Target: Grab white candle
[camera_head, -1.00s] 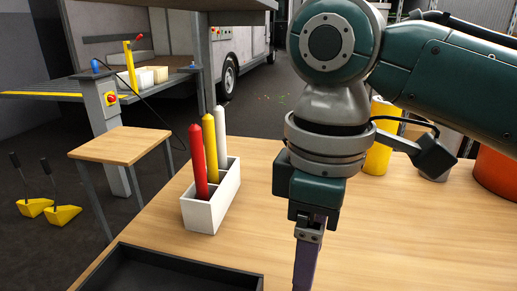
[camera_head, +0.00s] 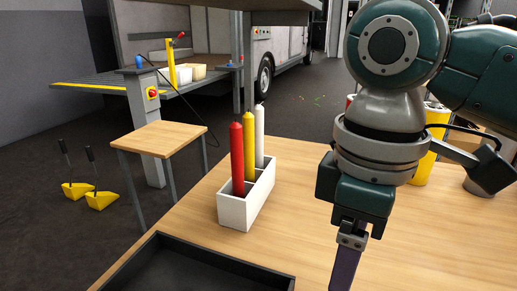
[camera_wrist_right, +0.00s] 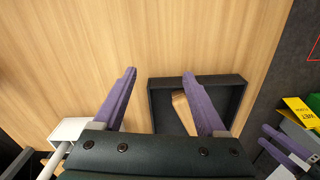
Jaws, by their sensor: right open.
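The white candle (camera_head: 260,136) stands upright in the rear compartment of a white divided box (camera_head: 236,213), behind a yellow candle (camera_head: 249,146) and a red candle (camera_head: 237,160). My right gripper (camera_head: 344,272) points down over the table, to the right of the box and apart from it. In the right wrist view its two purple fingers (camera_wrist_right: 159,74) are spread with nothing between them. There a white rod (camera_wrist_right: 55,160) shows beside a white box (camera_wrist_right: 70,128) at lower left. Two purple fingers of my left gripper (camera_wrist_right: 281,144) show apart at the right edge.
A black tray (camera_head: 215,268) lies at the table's front; in the wrist view (camera_wrist_right: 198,80) it holds a light wooden piece (camera_wrist_right: 183,112). A yellow container (camera_head: 433,145) stands at the back right. The wooden table (camera_head: 300,180) is clear between box and arm.

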